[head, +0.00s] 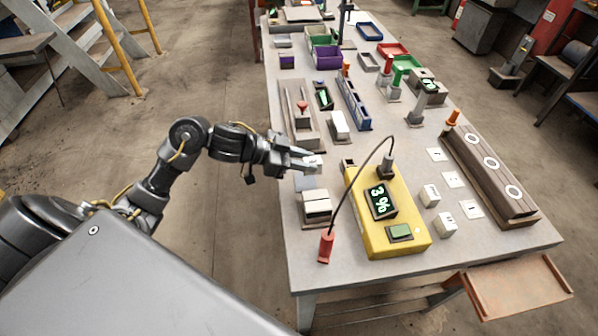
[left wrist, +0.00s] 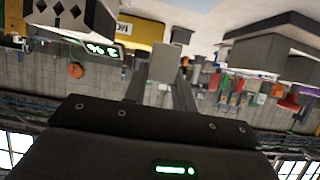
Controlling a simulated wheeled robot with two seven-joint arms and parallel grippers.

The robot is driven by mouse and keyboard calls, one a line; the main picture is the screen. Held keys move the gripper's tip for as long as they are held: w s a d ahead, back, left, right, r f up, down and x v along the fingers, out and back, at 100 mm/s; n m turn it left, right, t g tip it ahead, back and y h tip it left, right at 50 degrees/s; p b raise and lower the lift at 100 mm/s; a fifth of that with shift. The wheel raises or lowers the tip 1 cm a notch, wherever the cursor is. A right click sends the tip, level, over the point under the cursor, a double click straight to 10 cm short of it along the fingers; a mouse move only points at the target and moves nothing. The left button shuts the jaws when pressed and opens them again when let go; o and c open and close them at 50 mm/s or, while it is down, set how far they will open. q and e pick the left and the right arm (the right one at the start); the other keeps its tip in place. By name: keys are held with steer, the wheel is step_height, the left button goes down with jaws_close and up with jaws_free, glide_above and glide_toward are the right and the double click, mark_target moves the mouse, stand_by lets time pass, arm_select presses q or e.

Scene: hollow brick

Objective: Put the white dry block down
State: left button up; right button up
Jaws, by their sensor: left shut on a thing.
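My left gripper (head: 311,162) is shut on a small white block (head: 317,160), held over the left part of the table. In the left wrist view, the white block (left wrist: 165,58) looks grey and sits between the two fingers. Just below the gripper in the head view is a grey-blue pad (head: 305,183). I cannot tell how high the block is above the table. My right gripper is not in view.
Near the gripper are a small holder with white blocks (head: 316,206) and a red probe (head: 326,246) on a cable. Bins and a blue rack (head: 353,104) stand farther back.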

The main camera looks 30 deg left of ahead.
arm_select(q)
steer(key=shift+a+f, duration=0.55)
steer(key=shift+f, duration=0.2)
steer(key=shift+a+f, duration=0.15)
steer(key=shift+f, duration=0.7)
steer(key=shift+a+f, duration=0.1)
steer(key=shift+f, duration=0.75)
steer(key=shift+f, duration=0.2)
steer(key=o, duration=0.9)
steer(key=shift+o, duration=0.2)
steer(key=shift+r, duration=0.15)
